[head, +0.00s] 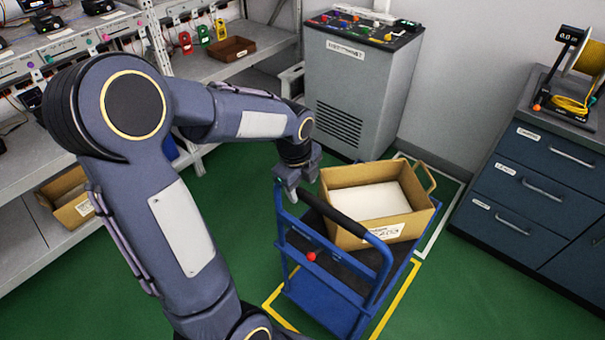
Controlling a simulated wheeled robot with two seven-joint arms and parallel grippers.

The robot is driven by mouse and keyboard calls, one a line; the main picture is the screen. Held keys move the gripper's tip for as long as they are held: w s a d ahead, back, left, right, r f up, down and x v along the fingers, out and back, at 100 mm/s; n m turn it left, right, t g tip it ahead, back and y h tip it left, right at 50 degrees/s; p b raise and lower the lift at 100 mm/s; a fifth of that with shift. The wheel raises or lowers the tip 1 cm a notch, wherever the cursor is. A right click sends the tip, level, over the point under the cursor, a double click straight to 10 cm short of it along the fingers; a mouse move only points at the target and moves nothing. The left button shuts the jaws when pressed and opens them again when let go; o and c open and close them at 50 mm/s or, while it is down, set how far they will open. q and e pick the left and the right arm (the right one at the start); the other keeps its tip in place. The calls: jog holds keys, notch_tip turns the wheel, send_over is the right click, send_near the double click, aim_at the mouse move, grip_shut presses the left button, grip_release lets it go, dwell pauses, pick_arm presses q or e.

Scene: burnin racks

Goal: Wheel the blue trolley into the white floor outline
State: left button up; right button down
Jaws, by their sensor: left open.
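The blue trolley (322,292) stands on the green floor right of my left arm, its black-gripped push handle (333,212) towards me. An open cardboard box (345,222) with a white block inside rides on its deck. The white floor outline (437,228) shows in part as lines behind and right of the trolley; the trolley and box hide the rest. My left gripper (299,183) is open at the far left end of the handle; I cannot tell whether its fingers are around the bar or touch it. My right gripper is not in view.
Yellow floor lines (393,304) run around the trolley's near end. A grey cabinet (355,95) stands behind the outline, and dark blue drawers (535,185) stand right of it. Shelf racks (240,65) line the left. Green floor is open at lower right.

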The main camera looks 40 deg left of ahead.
pick_arm(q)
jog(key=shift+w+f, duration=0.2)
jog(key=shift+f, duration=1.15)
jog(key=shift+c, duration=0.3)
jog(key=c, duration=1)
